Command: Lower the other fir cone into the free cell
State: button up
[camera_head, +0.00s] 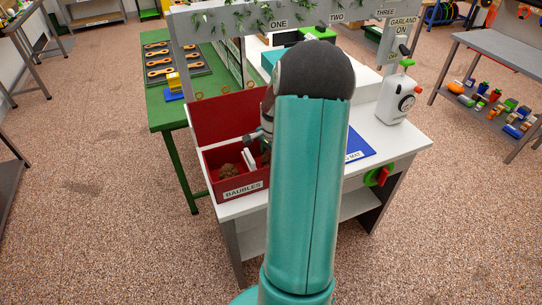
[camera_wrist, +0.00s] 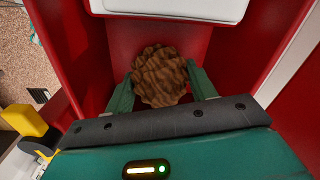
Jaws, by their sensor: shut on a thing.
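In the wrist view my gripper (camera_wrist: 160,79) is shut on a brown fir cone (camera_wrist: 159,65), with one green finger on each side. The held cone is inside or just above a red-walled cell; its height over the floor is hard to tell. In the head view the red box (camera_head: 207,176) labelled BAUBLES stands on the white bench, its red lid raised. A brown fir cone (camera_head: 229,170) lies in its left part, beside a pale upright piece (camera_head: 249,159). My arm hides the box's right part and most of my gripper there.
A blue mat (camera_head: 357,147) lies right of my arm. A white canister (camera_head: 397,99) with a dial stands at the bench's right. A grey frame with a garland and number signs (camera_head: 278,24) spans the back. A green table (camera_head: 165,112) stands at the left.

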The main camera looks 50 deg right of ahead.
jog(key=shift+f, duration=0.55)
dwell(0.4)
jog(key=o, duration=1)
jog(key=shift+o, duration=0.2)
jog(key=r, duration=0.9)
jog(key=s+r, duration=0.1)
jog(key=r, duration=0.3)
jog(key=shift+r, duration=0.15)
jog(key=shift+a+r, duration=0.1)
jog(key=shift+r, duration=0.15)
